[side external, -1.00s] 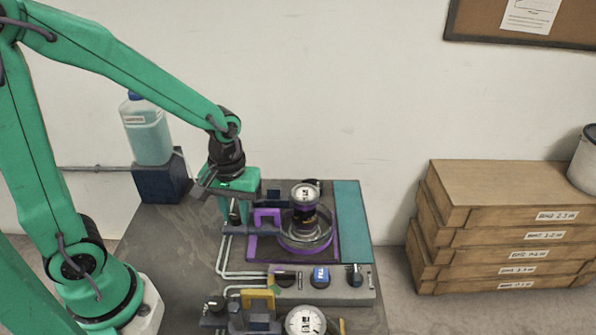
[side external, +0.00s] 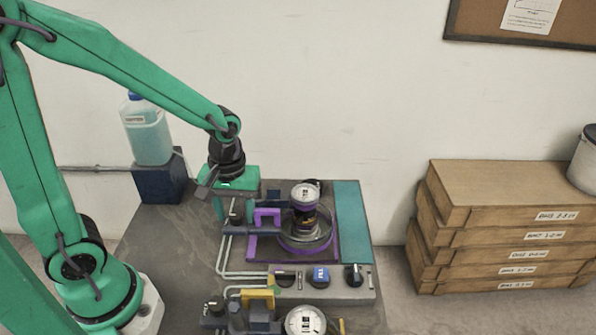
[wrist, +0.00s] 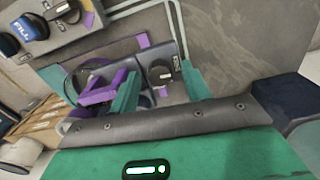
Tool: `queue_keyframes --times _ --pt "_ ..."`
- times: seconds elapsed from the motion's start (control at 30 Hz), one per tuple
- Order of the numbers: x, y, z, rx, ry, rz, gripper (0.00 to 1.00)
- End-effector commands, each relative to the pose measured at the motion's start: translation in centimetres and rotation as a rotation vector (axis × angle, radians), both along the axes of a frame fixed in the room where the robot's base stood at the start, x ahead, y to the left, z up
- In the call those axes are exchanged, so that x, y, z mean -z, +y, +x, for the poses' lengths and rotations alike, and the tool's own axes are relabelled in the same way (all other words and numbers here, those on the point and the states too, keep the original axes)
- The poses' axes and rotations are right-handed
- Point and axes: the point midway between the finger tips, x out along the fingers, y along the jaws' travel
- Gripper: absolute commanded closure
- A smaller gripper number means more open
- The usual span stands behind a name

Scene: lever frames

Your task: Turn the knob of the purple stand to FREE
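The purple stand (side external: 252,250) holds a round gauge-topped canister (side external: 305,205) in a clear dish. A purple bracket (side external: 267,215) stands at its left, and it also shows in the wrist view (wrist: 103,92). The stand's black knob (wrist: 158,74) has a pale pointer mark and sits on a dark grey block, with a small label beside it too small to read. My gripper (wrist: 160,84) is open, with one green finger on each side of the knob; contact cannot be told. In the side view my gripper (side external: 235,210) is low at the stand's left, hiding the knob.
A grey panel (side external: 300,290) with a blue FILL knob (side external: 321,275) and black knobs lies in front. Another stand with a yellow bracket (side external: 257,299) is nearer the camera. A teal bottle (side external: 147,130) stands on a dark block behind. Pipes run along the table's left part.

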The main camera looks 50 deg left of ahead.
Motion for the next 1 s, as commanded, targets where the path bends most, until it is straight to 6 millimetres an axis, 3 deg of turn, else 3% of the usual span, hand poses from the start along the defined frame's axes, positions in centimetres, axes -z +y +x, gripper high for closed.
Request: queue_keyframes --times 0.37,0.8,1.0 --pt "-1.2 0.0 0.1 0.001 -0.003 0.0 0.52" --pt "-6.4 0.0 0.1 0.0 -0.004 0.0 0.52" --pt "-7.7 0.0 0.0 0.0 -0.001 0.0 0.52"
